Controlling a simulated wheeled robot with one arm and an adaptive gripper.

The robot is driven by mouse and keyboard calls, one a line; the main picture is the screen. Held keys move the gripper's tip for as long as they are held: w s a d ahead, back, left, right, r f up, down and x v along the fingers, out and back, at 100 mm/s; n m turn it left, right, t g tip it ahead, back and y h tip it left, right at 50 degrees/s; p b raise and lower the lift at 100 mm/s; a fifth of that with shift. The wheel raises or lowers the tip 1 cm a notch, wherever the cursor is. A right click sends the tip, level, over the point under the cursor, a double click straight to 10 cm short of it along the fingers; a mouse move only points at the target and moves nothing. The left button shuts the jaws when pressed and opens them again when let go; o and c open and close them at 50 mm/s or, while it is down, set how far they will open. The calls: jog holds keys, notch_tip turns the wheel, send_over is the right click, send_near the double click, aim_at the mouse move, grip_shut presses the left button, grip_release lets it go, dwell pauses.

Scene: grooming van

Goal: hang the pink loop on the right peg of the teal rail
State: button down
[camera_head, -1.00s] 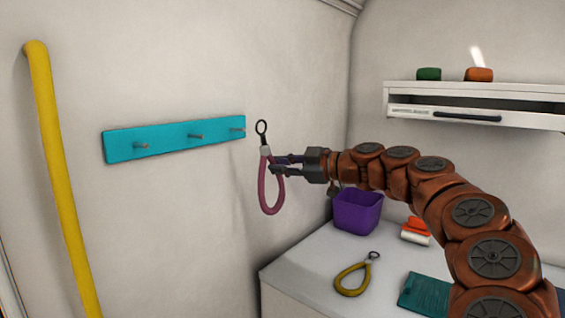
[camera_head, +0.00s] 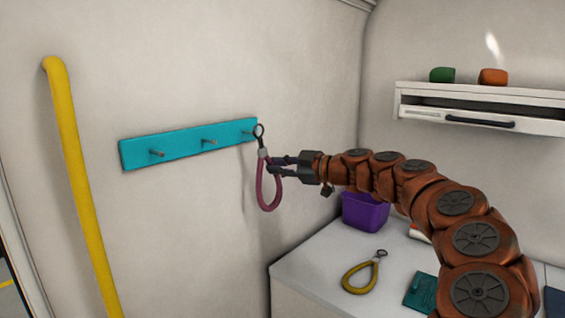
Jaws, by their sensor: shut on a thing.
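The teal rail (camera_head: 180,143) is fixed to the wall left of my gripper, with three pegs in a row. The right peg (camera_head: 248,133) is at the rail's right end, close beside the metal ring in the picture. My gripper (camera_head: 272,165) is shut on the pink loop (camera_head: 268,205). The loop hangs upright, with its small dark ring (camera_head: 259,130) at the top, above the fingers. The ring overlaps the rail's right end in this view. I cannot tell the depth gap between ring and peg.
A yellow bar (camera_head: 78,190) runs down the wall at the left. Below right, a white counter (camera_head: 312,275) holds a yellow loop (camera_head: 358,280), a purple bin (camera_head: 364,212) and a teal item (camera_head: 420,291). A white shelf (camera_head: 470,92) is at right. The wall below the rail is clear.

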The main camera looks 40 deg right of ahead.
jog(key=shift+w+a+p, duration=0.1)
jog(key=shift+w+p, duration=0.3)
jog(key=shift+p, duration=0.6)
jog(key=shift+w+f+b, duration=0.3)
jog(key=shift+f+b, duration=0.1)
jog(key=shift+b, duration=0.5)
jog(key=shift+w, duration=0.1)
jog(key=shift+w+a+f+b, duration=0.1)
jog(key=shift+w+f+b, duration=0.1)
jog(key=shift+b, duration=1.05)
jog(key=c, duration=1.1)
grip_release()
